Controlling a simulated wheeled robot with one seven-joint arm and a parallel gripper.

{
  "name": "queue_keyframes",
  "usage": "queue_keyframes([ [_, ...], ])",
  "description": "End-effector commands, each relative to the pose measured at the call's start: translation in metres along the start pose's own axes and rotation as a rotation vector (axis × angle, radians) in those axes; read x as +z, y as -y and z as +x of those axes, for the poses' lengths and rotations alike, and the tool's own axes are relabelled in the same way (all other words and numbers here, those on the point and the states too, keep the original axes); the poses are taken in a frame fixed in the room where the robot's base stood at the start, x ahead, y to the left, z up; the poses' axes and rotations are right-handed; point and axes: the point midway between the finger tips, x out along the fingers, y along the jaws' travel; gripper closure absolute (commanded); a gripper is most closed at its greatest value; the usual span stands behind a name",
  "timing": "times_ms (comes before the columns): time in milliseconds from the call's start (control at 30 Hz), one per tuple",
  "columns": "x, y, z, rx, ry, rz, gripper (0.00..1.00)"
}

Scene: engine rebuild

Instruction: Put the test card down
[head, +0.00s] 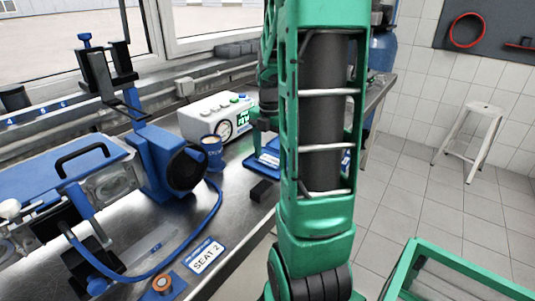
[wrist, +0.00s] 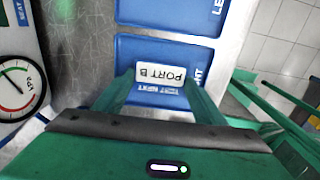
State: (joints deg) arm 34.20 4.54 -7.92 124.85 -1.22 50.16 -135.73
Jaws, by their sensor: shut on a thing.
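The test card (wrist: 160,73) is a small white card reading "PORT B", upside down in the wrist view. My gripper (wrist: 160,84) is shut on it, with a green finger on each side. The card is over a blue tray (wrist: 140,48) whose printed labels are partly covered; I cannot tell whether it touches the tray.
A white tester (head: 213,114) with a gauge stands left of the tray. A "SEAT 2" card (head: 205,256), a black block (head: 262,190) and a blue cup (head: 213,153) are on the steel bench. A blue hose (head: 205,222) curves across it. A green-framed cart (head: 455,262) stands at right.

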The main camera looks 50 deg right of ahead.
Motion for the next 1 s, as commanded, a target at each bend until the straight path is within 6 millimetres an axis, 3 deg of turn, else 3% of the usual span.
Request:
queue_keyframes([
  [100, 0.000, 0.001, 0.004, -0.004, -0.003, 0.001, 0.59],
  [133, 0.000, 0.001, 0.004, -0.004, -0.003, 0.001, 0.33],
  [200, 0.000, 0.001, 0.004, -0.005, -0.004, 0.002, 0.17],
  [667, 0.000, 0.000, 0.004, -0.005, -0.005, 0.000, 0.17],
  [833, 0.000, -0.001, -0.015, -0.002, -0.002, -0.002, 0.17],
  [1000, 0.001, -0.001, -0.051, 0.001, 0.001, -0.001, 0.17],
])
